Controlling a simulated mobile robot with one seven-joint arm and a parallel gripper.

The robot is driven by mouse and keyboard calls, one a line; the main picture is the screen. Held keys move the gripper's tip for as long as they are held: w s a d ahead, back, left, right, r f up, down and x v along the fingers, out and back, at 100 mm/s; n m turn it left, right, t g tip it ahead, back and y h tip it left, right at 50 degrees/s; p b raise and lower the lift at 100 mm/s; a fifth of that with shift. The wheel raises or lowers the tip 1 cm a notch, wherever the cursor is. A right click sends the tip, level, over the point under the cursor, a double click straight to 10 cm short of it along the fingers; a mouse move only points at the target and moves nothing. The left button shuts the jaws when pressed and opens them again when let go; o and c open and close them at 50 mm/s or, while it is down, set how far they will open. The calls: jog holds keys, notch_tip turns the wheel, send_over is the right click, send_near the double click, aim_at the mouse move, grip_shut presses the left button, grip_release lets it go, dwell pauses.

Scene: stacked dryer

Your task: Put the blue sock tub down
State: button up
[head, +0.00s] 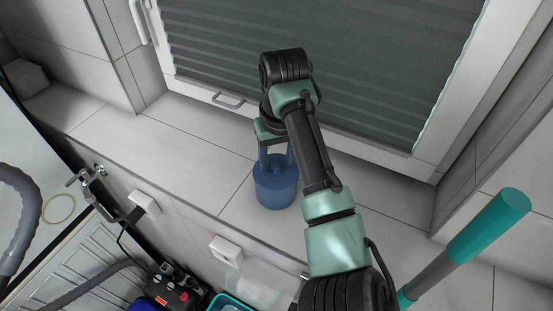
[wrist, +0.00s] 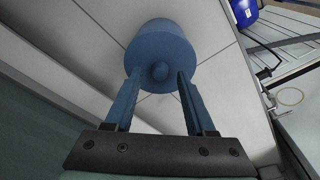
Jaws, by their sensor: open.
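The blue sock tub (head: 276,190) stands upright on the tiled ledge (head: 185,165) below the window. It is a round tub with a small knob on its lid, and it also shows in the wrist view (wrist: 160,40). My gripper (head: 277,158) is over the top of the tub, with its blue fingers pointing at the lid. In the wrist view my gripper (wrist: 158,77) is open, with one finger on each side of the knob and gaps between. The tub's underside is hidden.
The window with a dark pleated blind (head: 330,60) rises behind the ledge. Bare ledge lies left and right of the tub. A tap (head: 88,180) and white wall boxes (head: 226,250) are below the ledge edge. A teal-ended cylinder (head: 490,225) stands at right.

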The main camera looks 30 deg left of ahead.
notch_tip(320, 180, up, 11)
jog(key=s+d+b, duration=0.1)
jog(key=shift+s+d+r, duration=0.15)
jog(key=shift+r, duration=0.05)
